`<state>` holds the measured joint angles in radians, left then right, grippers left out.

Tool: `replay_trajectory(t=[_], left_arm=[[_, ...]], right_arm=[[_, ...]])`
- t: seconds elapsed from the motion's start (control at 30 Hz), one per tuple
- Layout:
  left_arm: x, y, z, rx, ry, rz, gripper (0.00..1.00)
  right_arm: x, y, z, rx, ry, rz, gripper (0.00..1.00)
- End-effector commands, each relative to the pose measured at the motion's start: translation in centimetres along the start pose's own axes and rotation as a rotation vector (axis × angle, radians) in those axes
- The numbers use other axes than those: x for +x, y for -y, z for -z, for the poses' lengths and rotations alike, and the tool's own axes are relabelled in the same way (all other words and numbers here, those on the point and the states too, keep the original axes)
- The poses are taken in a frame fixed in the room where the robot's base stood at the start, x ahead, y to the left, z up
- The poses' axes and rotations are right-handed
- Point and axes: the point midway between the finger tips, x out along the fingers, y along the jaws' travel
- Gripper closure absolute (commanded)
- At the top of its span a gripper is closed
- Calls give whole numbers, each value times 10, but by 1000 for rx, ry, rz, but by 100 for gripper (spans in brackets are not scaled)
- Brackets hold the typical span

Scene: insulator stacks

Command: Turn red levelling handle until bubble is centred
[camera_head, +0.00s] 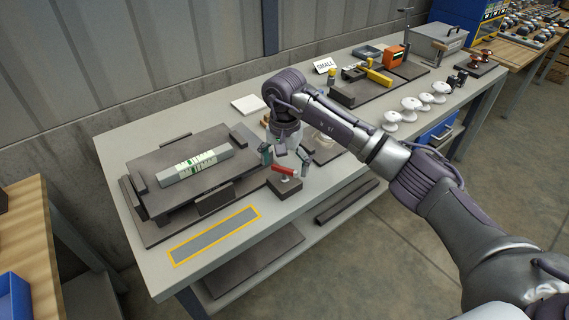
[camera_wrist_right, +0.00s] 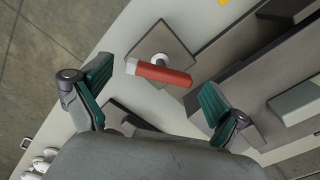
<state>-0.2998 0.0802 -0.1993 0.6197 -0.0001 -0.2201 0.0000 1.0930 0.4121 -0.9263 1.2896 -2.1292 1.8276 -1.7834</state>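The red levelling handle (camera_head: 282,170) sits on a small dark block at the front right of the dark levelling plate (camera_head: 150,165). The spirit level (camera_head: 196,164), a pale bar with green vials, lies on the plate; its bubble is too small to read. My right gripper (camera_head: 284,158) is just above and behind the handle, pointing down. In the right wrist view the red handle (camera_wrist_right: 160,73) lies ahead between the spread fingers of my right gripper (camera_wrist_right: 150,98), and neither finger appears to touch it. My left gripper is not in view.
A yellow-framed grey strip (camera_head: 215,235) marks the table's front edge. White insulators (camera_head: 411,104), a "SMALL" sign (camera_head: 324,65) and a yellow-handled tool (camera_head: 378,74) stand to the right. A white square (camera_head: 249,104) lies behind. The table front by the handle is clear.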

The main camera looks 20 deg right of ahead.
Motion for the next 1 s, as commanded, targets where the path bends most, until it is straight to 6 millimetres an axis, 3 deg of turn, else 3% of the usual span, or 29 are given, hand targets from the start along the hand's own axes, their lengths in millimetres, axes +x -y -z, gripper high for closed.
replay_trajectory(t=[0.03, 0.3, 0.67, 1.0], left_arm=[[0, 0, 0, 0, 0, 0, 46], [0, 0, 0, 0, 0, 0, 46], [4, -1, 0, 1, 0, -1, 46], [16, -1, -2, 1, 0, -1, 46]], right_arm=[[0, 0, 0, 0, 0, 0, 17], [0, 0, 0, 0, 0, 0, 60], [0, 0, 0, 67, -1, 1, 60], [1, 0, 0, 326, -1, 0, 60]])
